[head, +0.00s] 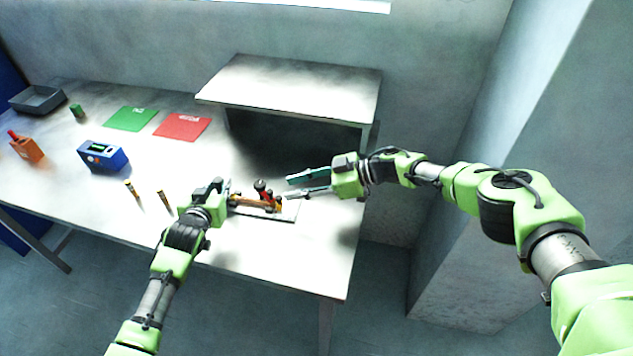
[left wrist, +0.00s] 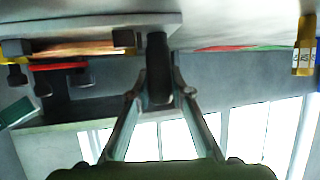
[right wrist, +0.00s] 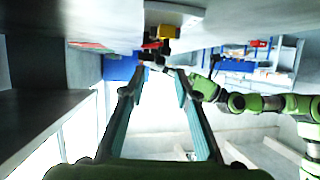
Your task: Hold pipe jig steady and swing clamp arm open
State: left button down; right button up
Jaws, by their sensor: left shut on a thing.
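The pipe jig is a flat plate (head: 262,214) near the table's front edge, with a brass-coloured pipe (head: 248,202) lying along it in black supports. A red clamp arm with a black knob (head: 261,186) stands up, tilted, near its right end. My left gripper (left wrist: 158,88) is shut on a dark upright post at the jig's left end; in the head view its own body (head: 222,190) covers that end. My right gripper (head: 290,189) is open and empty, its fingers pointing left, just right of the clamp arm. The right wrist view shows red and yellow jig parts (right wrist: 162,34) beyond the fingertips.
Two brass-and-black sticks (head: 164,202) stand left of my left gripper. A blue box (head: 103,157), an orange container (head: 27,149), a grey tray (head: 37,99), and green (head: 130,119) and red (head: 182,127) mats lie further left. A raised shelf (head: 290,82) stands behind the jig.

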jog(key=v, duration=0.5)
jog(key=shift+s+d+r, duration=0.1)
jog(key=shift+d+r, duration=0.05)
jog(key=shift+d, duration=0.2)
jog(key=m+t, duration=0.4)
jog(key=t, duration=0.1)
send_near(272, 193)
jog(key=a, duration=0.2)
jog(key=a+r, duration=0.1)
jog(key=a, duration=0.1)
jog(key=shift+a, duration=0.3)
jog(key=s+d+r+m+t+h, duration=0.2)
jog(key=s+d+m+t+h, duration=0.1)
jog(key=s+m+h, duration=0.1)
jog(key=x, duration=0.7)
jog(key=f+x, duration=0.1)
jog(key=x, duration=0.3)
jog(key=shift+w+d+f, duration=0.15)
jog(key=shift+w, duration=0.1)
grip_shut()
